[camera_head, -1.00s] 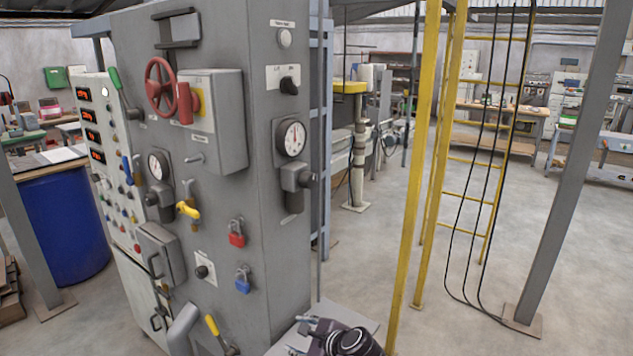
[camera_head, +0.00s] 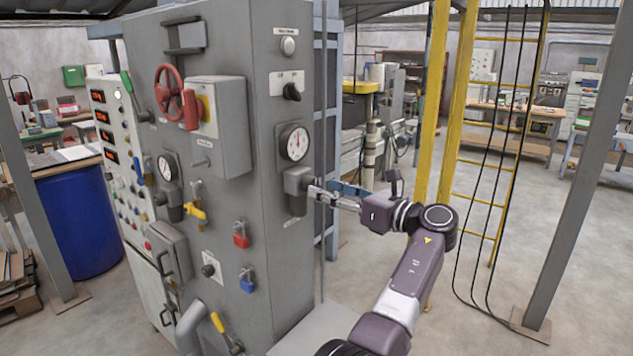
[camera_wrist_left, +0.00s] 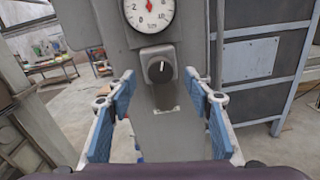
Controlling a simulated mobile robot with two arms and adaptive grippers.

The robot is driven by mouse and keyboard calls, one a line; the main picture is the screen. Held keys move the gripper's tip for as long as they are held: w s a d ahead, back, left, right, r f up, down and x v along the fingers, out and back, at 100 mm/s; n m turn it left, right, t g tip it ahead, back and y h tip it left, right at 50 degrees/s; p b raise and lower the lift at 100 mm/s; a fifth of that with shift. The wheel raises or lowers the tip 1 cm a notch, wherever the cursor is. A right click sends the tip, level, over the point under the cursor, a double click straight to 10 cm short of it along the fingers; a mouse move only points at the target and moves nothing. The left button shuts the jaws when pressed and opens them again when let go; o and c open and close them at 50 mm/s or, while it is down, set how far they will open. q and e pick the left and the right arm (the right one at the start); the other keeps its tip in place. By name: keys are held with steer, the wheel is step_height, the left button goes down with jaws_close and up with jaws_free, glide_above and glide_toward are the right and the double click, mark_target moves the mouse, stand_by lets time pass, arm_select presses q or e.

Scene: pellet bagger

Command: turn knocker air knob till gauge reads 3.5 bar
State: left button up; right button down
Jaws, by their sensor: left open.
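The knocker air gauge (camera_head: 294,143) is a white dial on the right face of the grey cabinet. It also shows, cut off at the top, in the left wrist view (camera_wrist_left: 150,14); its exact reading is too small to tell. Below it sits a grey regulator block (camera_head: 296,182). Its black round knob with a white mark (camera_wrist_left: 160,69) faces the left wrist camera, the mark near upright. My right gripper is out of view.
A black selector switch (camera_head: 291,92) sits above the gauge. A red handwheel (camera_head: 168,90), grey box (camera_head: 221,125), yellow valve handle (camera_head: 195,212) and padlocks are on the front face. Yellow posts (camera_head: 431,105) stand behind my arm.

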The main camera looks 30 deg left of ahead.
mark_target(315, 185)
arm_select(q)
steer(key=shift+w+a+p, duration=0.2)
steer(key=shift+a+p, duration=0.15)
steer(key=shift+a, duration=0.75)
steer(key=shift+w+a+p, duration=0.15)
steer(key=shift+a+p, duration=0.15)
steer(key=shift+a, duration=0.75)
steer(key=shift+c, duration=0.6)
steer(key=c, duration=1)
